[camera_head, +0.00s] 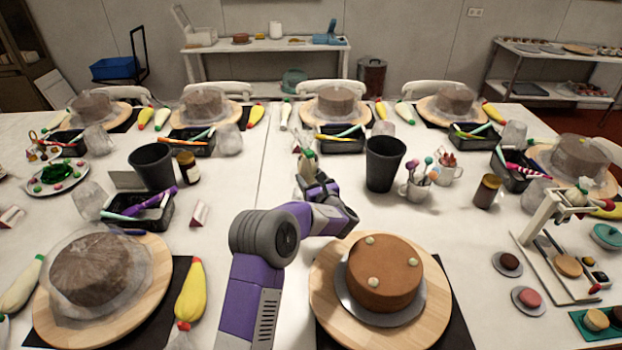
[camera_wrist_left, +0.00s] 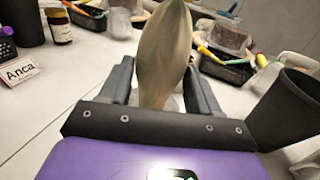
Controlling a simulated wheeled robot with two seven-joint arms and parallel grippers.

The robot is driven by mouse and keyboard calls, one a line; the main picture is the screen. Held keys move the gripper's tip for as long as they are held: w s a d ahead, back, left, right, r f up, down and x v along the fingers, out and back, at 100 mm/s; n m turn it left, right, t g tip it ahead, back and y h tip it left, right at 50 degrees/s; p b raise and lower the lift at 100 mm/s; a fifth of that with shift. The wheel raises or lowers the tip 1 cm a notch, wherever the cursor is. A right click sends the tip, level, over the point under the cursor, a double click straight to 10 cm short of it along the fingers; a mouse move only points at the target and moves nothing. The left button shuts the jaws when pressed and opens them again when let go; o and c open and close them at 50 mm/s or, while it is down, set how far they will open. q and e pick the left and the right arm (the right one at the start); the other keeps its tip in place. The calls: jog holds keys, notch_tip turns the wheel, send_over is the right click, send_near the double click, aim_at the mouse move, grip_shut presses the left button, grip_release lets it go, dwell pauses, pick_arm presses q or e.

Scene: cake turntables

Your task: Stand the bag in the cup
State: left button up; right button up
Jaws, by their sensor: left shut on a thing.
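My left gripper (camera_head: 318,188) is shut on an upright, beige-green piping bag (camera_head: 308,166) above the middle of the table. In the left wrist view the bag (camera_wrist_left: 165,50) stands between the two dark fingers of the gripper (camera_wrist_left: 158,88), wide in the middle and narrow at the top. A tall dark cup (camera_head: 384,163) stands on the table to the right of the gripper, apart from the bag. The cup (camera_wrist_left: 298,108) also shows at the right edge of the wrist view. The bag's lower end is partly hidden by the gripper. My right gripper is not in view.
A second dark cup (camera_head: 152,166) and a brown jar (camera_head: 187,167) stand to the left. A brown cake (camera_head: 384,273) on a wooden turntable (camera_head: 333,318) is in front. Black trays (camera_head: 340,139) lie behind.

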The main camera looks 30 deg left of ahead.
pick_arm(q)
jog(key=shift+f+b, duration=0.3)
jog(key=shift+f, duration=0.05)
jog(key=o, duration=0.9)
jog(key=shift+r+v, duration=0.2)
jog(key=shift+v, duration=0.75)
jog(key=shift+r+v, duration=0.2)
jog(key=shift+v, duration=0.7)
jog(key=shift+r+v, duration=0.15)
jog(key=shift+v, duration=0.8)
jog(key=shift+s+d+r+p, duration=0.4)
jog(key=shift+d+r+p, duration=0.15)
jog(key=shift+r, duration=0.45)
jog(key=shift+s+d+r+p, duration=0.45)
jog(key=shift+r+p, duration=0.25)
jog(key=shift+r, duration=0.3)
jog(key=shift+s+d+r+p, duration=0.3)
jog(key=shift+d+r+p, duration=0.25)
jog(key=shift+r, duration=0.45)
